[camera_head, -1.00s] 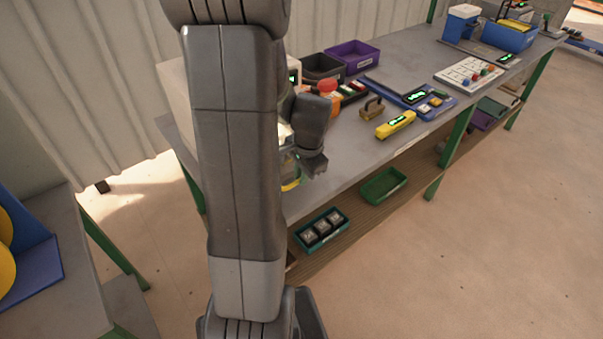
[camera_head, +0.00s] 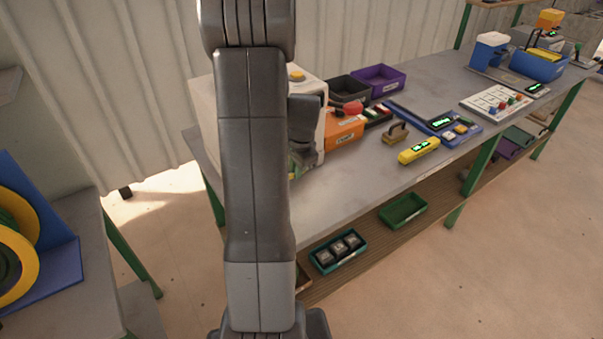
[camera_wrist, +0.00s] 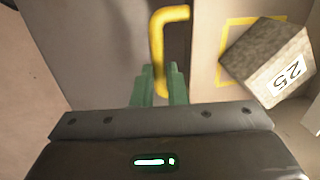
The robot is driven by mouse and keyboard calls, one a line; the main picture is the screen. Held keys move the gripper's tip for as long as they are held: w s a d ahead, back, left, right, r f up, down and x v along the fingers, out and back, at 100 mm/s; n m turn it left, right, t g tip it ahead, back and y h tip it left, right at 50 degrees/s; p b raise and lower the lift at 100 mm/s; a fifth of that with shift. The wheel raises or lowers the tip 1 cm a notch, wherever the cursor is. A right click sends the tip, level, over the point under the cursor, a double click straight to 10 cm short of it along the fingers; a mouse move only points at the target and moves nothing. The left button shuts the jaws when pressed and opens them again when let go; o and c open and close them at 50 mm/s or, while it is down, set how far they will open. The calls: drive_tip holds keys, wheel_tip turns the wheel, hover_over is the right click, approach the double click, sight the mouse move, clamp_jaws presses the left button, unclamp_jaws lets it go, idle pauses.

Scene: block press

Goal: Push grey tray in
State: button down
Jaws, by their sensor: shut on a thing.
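In the wrist view a yellow handle (camera_wrist: 157,48) stands on the edge of a pale grey surface, which I take to be the grey tray (camera_wrist: 208,70). My gripper (camera_wrist: 159,82) has its green fingers shut on the lower end of this handle. A rough grey block (camera_wrist: 268,62) marked 25 lies on the tray, turned at an angle and partly over a yellow square outline (camera_wrist: 226,38). In the head view the white press (camera_head: 316,92) stands at the near end of the bench.
The shelf below holds a teal tray (camera_head: 318,258) and a green tray (camera_head: 402,211). Open floor lies in front.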

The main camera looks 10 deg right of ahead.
drive_tip(key=c, duration=1.7)
unclamp_jaws()
drive_tip(key=shift+c, duration=0.2)
wheel_tip(320, 180, up, 14)
drive_tip(key=s+b, duration=0.1)
drive_tip(key=s, duration=0.1)
drive_tip(key=shift+s+d+f, duration=0.15)
drive_tip(key=shift+s+d, duration=0.05)
drive_tip(key=shift+d, duration=0.25)
